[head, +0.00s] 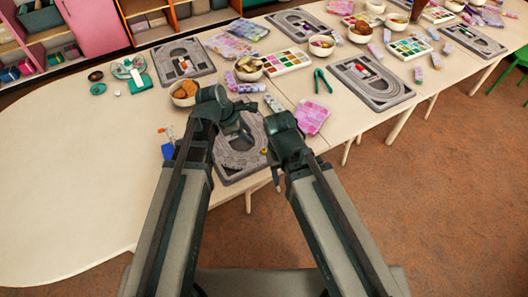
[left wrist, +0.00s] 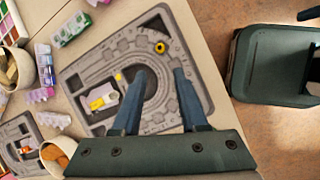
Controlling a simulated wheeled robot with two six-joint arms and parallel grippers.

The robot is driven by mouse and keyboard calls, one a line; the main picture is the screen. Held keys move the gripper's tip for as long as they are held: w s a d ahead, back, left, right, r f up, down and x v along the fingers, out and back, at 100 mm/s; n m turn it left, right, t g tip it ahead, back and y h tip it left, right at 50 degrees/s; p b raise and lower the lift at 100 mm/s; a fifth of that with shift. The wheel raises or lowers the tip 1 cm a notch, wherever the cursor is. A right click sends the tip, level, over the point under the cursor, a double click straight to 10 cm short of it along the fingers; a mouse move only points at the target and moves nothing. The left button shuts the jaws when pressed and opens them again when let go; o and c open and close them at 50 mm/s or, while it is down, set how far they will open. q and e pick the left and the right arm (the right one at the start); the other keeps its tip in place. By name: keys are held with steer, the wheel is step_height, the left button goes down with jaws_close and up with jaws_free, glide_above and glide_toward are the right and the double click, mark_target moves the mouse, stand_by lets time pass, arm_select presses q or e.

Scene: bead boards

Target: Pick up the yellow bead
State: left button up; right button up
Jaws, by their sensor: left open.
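A grey bead board (head: 228,172) lies at the table's front edge, partly hidden by my arms in the head view. It also shows in the left wrist view (left wrist: 205,85). A yellow ring-shaped bead (left wrist: 160,47) lies on its track near one end. A small yellow spot (head: 264,151) shows beside my right gripper in the head view; I cannot tell if it is this bead. My left gripper (head: 238,130) is over the board, open and empty; its two fingers (left wrist: 158,82) point toward the bead, apart from it. My right gripper (head: 281,126) is at the board's right; its fingers are unclear.
A yellow-and-white piece (left wrist: 102,97) and a small yellow piece (left wrist: 118,76) lie on the board's inner part. Bowls (head: 184,93), a paint tray (head: 286,62) and green pliers (head: 322,80) stand behind.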

arm_select(q)
steer(key=b, duration=0.7)
glide_above(262, 152)
steer(key=s+a, duration=0.1)
steer(key=a, duration=0.1)
step_height(262, 152, down, 8)
steer(key=shift+d+r, duration=0.1)
steer(key=shift+r, duration=0.05)
steer(key=shift+b, duration=0.3)
steer(key=b+x, duration=0.4)
steer(key=x, duration=0.1)
steer(key=shift+b, duration=0.35)
steer(key=shift+s, duration=0.1)
jaws_close()
